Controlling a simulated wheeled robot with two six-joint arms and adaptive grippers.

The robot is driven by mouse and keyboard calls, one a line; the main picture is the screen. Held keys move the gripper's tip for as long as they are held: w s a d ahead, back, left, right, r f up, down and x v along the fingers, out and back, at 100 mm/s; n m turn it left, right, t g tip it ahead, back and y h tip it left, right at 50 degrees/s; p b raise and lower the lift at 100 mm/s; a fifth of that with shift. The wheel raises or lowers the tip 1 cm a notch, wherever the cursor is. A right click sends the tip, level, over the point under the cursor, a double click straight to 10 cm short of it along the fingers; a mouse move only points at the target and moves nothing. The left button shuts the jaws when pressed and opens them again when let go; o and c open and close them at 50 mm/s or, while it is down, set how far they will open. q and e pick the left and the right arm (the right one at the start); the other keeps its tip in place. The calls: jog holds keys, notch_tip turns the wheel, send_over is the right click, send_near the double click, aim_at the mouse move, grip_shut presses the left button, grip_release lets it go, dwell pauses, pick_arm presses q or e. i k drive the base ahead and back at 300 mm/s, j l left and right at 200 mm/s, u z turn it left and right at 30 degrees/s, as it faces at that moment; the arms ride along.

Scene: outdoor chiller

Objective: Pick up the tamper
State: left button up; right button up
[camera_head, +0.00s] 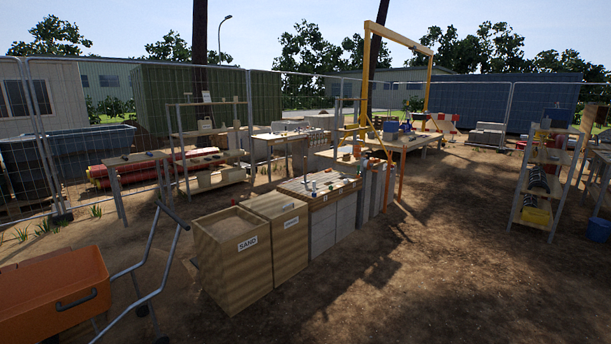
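I cannot pick out a tamper for certain at this distance. A thin orange upright (403,168) stands at the far end of the row of block stacks; I cannot tell whether it is a tool handle or a table leg. Small tools and items lie on the brick-topped stack (320,184), too small to identify. Neither of my grippers is in view.
A wooden sand bin (231,260) and a second bin (284,239) stand in front. An orange wheelbarrow (55,295) is at the lower left. Shelves (541,185) stand at right, with a blue bucket (598,230). A yellow gantry (365,80) rises behind.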

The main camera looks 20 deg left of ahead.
aim_at(305, 170)
jog(key=i+j+u, duration=0.35)
jog(key=i, duration=0.25)
jog(key=i+u, duration=0.35)
jog(key=i, duration=0.85)
jog(key=i+j+z, duration=0.1)
jog(key=i, duration=0.45)
jog(key=i+j, duration=0.15)
jog(key=i, duration=0.4)
jog(key=i+j, duration=0.1)
jog(key=i, duration=0.45)
jog(key=i+j+z, duration=0.1)
jog(key=i, duration=0.45)
jog(key=i+j, duration=0.15)
jog(key=i, duration=0.4)
jog(key=i+j+z, duration=0.1)
jog(key=i, duration=0.45)
jog(key=i+l+u, duration=0.1)
jog(key=i+l, duration=0.15)
jog(key=i+l+u, duration=0.1)
jog(key=l, duration=0.3)
jog(key=i+l+u, duration=0.1)
jog(key=i+l, duration=0.4)
jog(key=l, duration=0.25)
jog(key=u, duration=0.05)
